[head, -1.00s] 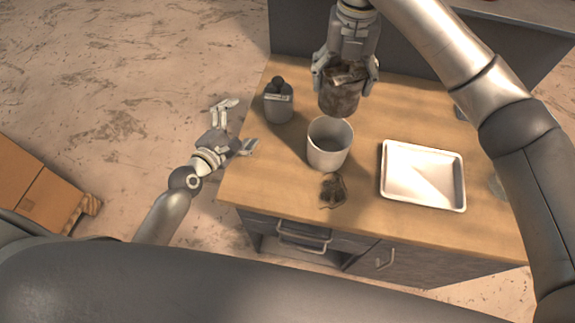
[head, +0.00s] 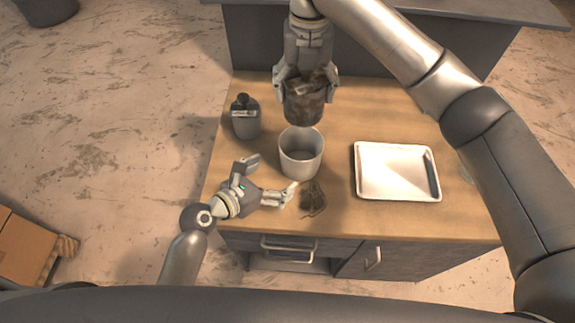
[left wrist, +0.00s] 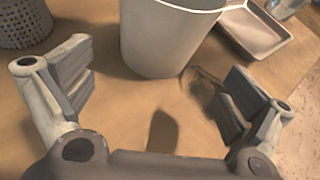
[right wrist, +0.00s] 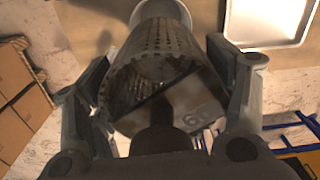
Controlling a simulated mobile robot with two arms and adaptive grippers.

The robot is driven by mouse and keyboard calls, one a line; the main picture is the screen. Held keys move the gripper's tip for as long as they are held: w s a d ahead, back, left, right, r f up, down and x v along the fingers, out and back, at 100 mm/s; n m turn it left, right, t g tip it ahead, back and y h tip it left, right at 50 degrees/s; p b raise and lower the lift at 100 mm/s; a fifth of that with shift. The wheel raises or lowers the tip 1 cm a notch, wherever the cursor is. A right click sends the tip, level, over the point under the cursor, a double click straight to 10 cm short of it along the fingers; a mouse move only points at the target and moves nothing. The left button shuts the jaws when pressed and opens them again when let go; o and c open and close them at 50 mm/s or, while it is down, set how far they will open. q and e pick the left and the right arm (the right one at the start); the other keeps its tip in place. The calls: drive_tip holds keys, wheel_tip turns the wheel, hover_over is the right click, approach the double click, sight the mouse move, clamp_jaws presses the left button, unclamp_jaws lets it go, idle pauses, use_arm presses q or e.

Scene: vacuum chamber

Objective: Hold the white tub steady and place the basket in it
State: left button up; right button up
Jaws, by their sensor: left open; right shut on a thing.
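The white tub (head: 301,160) stands upright and open on the wooden table; it also shows in the left wrist view (left wrist: 165,38). My left gripper (head: 269,178) is open at the tub's front left side, its spread fingers facing the tub. In the left wrist view the tub is just beyond the fingers, with no clear contact. My right gripper (head: 306,88) is shut on the dark perforated basket (head: 304,108) and holds it upright, raised behind the tub in the head view. In the right wrist view the basket (right wrist: 165,50) has a numbered grey part at its mouth.
A grey perforated container with a dark top (head: 246,122) stands left of the tub. A white tray (head: 397,171) lies to the right. A dark tangled patch (head: 313,198) is in front of the tub, close to my left fingers. Table between tub and tray is clear.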

sight(287, 168)
use_arm(q)
drive_tip(key=x, duration=0.8)
drive_tip(key=shift+w+d, duration=0.15)
drive_tip(key=shift+w, duration=0.1)
